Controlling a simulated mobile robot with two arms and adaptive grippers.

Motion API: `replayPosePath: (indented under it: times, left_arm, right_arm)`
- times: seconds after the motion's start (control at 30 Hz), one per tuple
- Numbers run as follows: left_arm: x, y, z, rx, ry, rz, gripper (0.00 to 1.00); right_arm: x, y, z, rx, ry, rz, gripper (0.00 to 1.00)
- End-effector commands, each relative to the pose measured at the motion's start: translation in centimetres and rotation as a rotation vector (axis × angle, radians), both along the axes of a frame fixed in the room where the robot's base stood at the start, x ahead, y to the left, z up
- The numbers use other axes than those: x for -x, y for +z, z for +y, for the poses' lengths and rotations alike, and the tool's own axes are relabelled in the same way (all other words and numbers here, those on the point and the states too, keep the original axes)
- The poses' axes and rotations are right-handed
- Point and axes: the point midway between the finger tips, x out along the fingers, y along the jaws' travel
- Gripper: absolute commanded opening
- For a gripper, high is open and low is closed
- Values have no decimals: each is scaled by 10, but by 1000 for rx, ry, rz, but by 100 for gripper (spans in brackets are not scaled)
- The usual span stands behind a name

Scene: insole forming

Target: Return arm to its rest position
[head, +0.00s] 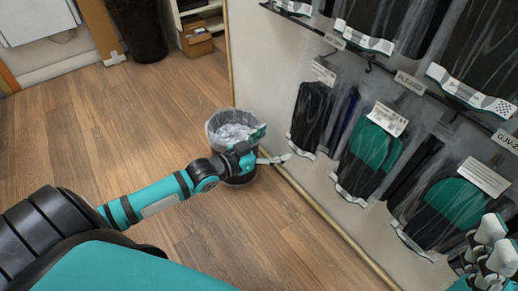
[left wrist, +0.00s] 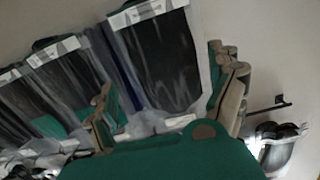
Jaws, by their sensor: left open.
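My left arm (head: 150,200) reaches out from the lower left over the wooden floor. My left gripper (head: 274,146) is open and empty, in front of the wall panel and above a waste bin. In the left wrist view its two fingers (left wrist: 168,108) stand apart, with a packaged black insole (left wrist: 165,60) seen beyond the gap. White and teal parts that look like my right gripper (head: 490,255) show at the lower right edge of the head view, cut off, so its jaw state is unclear.
Bagged insoles (head: 365,150) hang on hooks along the panel (head: 262,60) at the right. The lined bin (head: 222,128) stands close to the left gripper. A black bin (head: 138,28) and a shelf with a cardboard box (head: 196,40) are at the back. The floor (head: 130,125) at left is clear.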

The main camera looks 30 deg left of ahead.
Motion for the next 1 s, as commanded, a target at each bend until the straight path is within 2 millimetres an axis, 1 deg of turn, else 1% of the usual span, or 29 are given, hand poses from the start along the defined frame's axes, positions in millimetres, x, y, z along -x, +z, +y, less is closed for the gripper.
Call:
replayPosePath:
  times: [0.03, 0.1, 0.2, 0.3, 0.43, 0.67, 0.77, 0.87, 0.9, 0.97, 1.0]
  left_arm:
    - [11, 0, 5, -1, 0, 3, 91]
    - [23, 2, 9, -2, 0, 3, 91]
    - [36, 4, 15, 0, 0, 2, 91]
    - [45, 6, 19, 1, 0, 1, 91]
    - [51, 8, 21, 2, 0, -1, 91]
    - [53, 7, 21, 1, 0, 3, 91]
    - [57, -1, 14, -10, 3, 38, 91]
    - [67, -17, 1, -36, 8, 113, 91]
    - [73, -25, -6, -50, 12, 153, 91]
    - [83, -37, -15, -76, 20, 217, 91]
    - [90, -45, -21, -94, 26, 261, 91]
  right_arm:
    - [0, 0, 0, 0, 0, 0, 100]
    - [0, 0, 0, 0, 0, 0, 100]
    - [0, 0, 0, 0, 0, 0, 100]
    - [0, 0, 0, 0, 0, 0, 100]
    - [0, 0, 0, 0, 0, 0, 100]
    - [-2, -1, 1, 4, -1, 11, 100]
    - [-17, -6, 4, 30, -5, 92, 100]
    - [-49, -23, 11, 87, -15, 272, 100]
    - [-65, -35, 14, 118, -20, 368, 100]
    - [-89, -58, 18, 166, -29, 527, 100]
    - [-104, -76, 20, 198, -34, 635, 100]
